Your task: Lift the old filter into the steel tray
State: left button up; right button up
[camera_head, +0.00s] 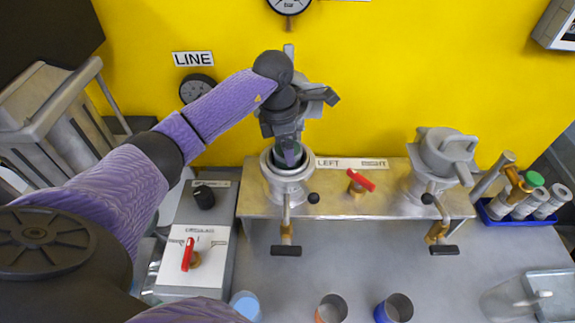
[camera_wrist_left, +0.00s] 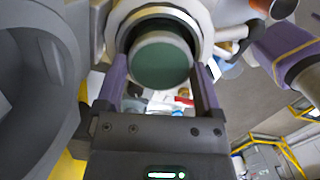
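The old filter shows in the left wrist view as a pale cylinder with a dark green end (camera_wrist_left: 160,62), inside the ring of the left housing (camera_wrist_left: 205,22). My left gripper (camera_head: 290,158) reaches down from above into the mouth of that open left housing (camera_head: 287,188). In the wrist view its two purple fingers (camera_wrist_left: 160,88) lie on either side of the green end, close to it; whether they press on it I cannot tell. In the head view the filter is mostly hidden by the gripper. A steel tray (camera_head: 552,279) lies at the lower right. My right gripper is out of view.
The right housing (camera_head: 443,155) has its lid on. A red valve handle (camera_head: 360,181) stands between the housings. A blue tray (camera_head: 490,219) holds several filters at right. Cups (camera_head: 331,308) stand near the front edge. The yellow wall is close behind; the grey bench centre is clear.

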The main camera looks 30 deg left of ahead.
pick_arm(q)
grip_shut()
notch_tip(320, 180, up, 18)
jog(key=p, duration=0.2)
dwell(0.4)
